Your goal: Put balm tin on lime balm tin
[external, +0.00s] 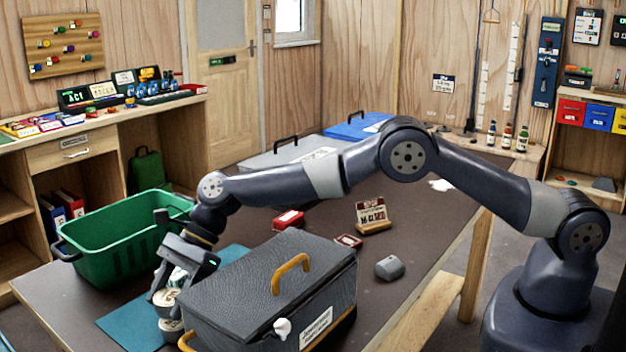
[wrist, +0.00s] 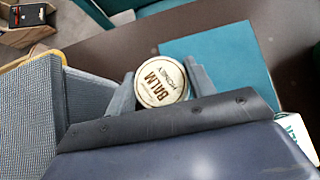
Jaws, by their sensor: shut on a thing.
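My gripper (external: 166,296) is shut on a round balm tin (external: 165,298), holding it by its sides with the lid facing up. In the wrist view the cream lid of this balm tin (wrist: 162,82), printed BALM and HONEY, shows between the two fingers. In the external view a second pale round tin (external: 172,327), likely the lime balm tin, is just below the held one. I cannot tell whether the two tins touch, and the lower label is not readable. The lower tin is hidden in the wrist view.
A large dark toolbox (external: 265,290) with an orange handle stands close to the right of my gripper. A green basket (external: 115,235) stands behind left. A teal mat (external: 125,322) lies beneath. A white box with teal lettering (wrist: 296,138) is near the gripper.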

